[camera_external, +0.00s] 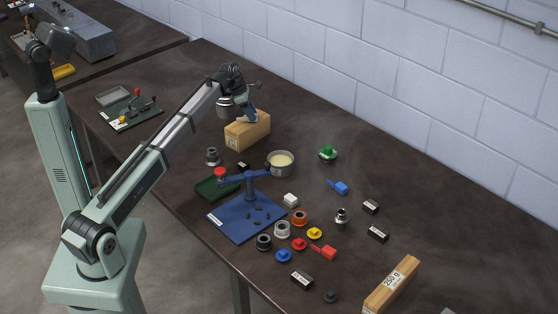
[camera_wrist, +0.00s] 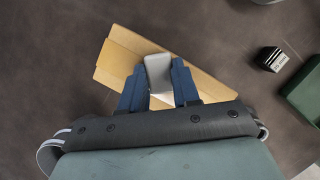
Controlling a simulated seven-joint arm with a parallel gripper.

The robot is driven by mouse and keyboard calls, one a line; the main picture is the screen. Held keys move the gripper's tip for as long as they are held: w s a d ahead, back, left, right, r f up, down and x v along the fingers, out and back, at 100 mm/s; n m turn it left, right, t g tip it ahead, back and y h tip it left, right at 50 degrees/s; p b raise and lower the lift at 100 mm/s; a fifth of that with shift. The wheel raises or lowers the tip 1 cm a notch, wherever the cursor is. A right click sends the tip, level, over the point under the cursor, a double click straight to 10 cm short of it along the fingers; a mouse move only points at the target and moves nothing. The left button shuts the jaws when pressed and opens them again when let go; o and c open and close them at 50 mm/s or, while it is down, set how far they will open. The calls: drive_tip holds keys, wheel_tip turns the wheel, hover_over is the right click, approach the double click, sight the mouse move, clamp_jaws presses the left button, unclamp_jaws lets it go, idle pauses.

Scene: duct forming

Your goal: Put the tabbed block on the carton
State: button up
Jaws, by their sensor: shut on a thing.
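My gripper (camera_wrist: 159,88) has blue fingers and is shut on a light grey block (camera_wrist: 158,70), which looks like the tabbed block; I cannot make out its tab. The tan carton (camera_wrist: 117,62) lies beneath the block in the wrist view, partly hidden by the block and fingers. In the external view my gripper (camera_external: 246,113) is right over the carton (camera_external: 249,134), near its top. I cannot tell whether the block touches the carton.
A blue stand with an arm (camera_external: 235,220), a green tray (camera_external: 215,189) and a cream-filled bowl (camera_external: 281,168) are in front of the carton. Several small coloured parts lie to the right. Another tan box (camera_external: 389,288) lies at the front right. The back right table is clear.

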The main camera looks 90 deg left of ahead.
drive_tip(key=shift+f, duration=0.1)
drive_tip(key=o, duration=1.1)
drive_tip(key=shift+c, duration=0.2)
drive_tip(key=v, duration=1.2)
